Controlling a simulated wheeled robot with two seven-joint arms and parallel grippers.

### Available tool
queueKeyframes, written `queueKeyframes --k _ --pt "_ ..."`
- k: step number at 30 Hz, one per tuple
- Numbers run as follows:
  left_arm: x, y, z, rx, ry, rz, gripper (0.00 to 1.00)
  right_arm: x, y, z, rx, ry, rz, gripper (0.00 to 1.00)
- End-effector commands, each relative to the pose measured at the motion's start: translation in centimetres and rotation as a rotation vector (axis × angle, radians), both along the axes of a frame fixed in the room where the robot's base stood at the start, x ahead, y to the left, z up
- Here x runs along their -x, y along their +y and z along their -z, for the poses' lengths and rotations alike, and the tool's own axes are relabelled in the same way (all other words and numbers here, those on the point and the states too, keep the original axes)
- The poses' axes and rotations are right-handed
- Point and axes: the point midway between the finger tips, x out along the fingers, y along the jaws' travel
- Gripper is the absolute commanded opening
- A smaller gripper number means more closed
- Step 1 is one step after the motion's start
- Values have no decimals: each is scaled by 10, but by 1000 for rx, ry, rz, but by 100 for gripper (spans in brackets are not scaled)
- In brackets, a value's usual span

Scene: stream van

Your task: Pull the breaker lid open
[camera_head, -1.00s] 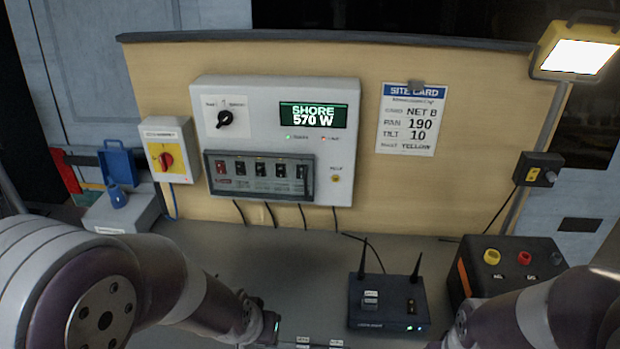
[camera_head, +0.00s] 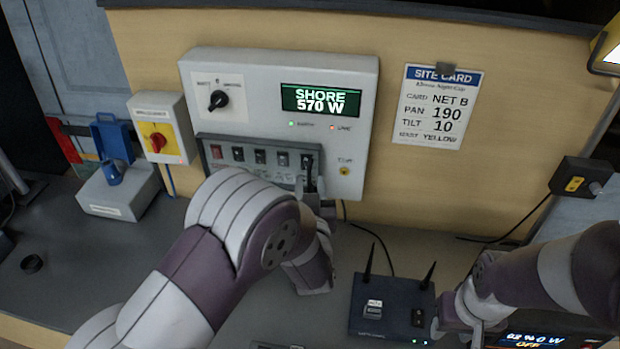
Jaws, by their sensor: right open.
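The breaker lid (camera_head: 225,143) is a dark-framed clear cover over a row of breaker switches, low on the grey panel (camera_head: 270,68). It looks closed. My left arm reaches up from the bottom, and its gripper (camera_head: 312,190) is at the lid's right end, by a dark upright handle (camera_head: 309,172). The fingers are small and partly hidden by my arm, so I cannot tell whether they grip the handle. My right gripper (camera_head: 447,322) is open, low at the right beside the router, away from the lid.
A yellow switch box with a red knob (camera_head: 158,143) is left of the panel. A site card (camera_head: 437,108) hangs at right. A display reading OFF (camera_head: 540,341) shows at the bottom right.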

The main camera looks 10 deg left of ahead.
Motion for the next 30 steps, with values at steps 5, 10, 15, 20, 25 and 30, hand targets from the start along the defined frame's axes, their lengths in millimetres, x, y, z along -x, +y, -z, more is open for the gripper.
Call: queueKeyframes --k 5,10,15,20,25,30 --pt "-14 3 0 0 0 0 36 0 0 -3 0 0 0 43" --pt "-16 3 1 0 1 0 36 0 0 -3 0 0 0 43" --pt "-15 3 0 0 1 0 13 0 0 -3 0 0 0 43" --pt "-15 3 0 1 1 1 0 0 0 -3 0 0 0 43" --pt "-15 3 0 1 0 1 0 0 0 -3 0 0 0 43" --pt "-15 3 0 1 0 1 0 0 0 -3 0 0 0 43"
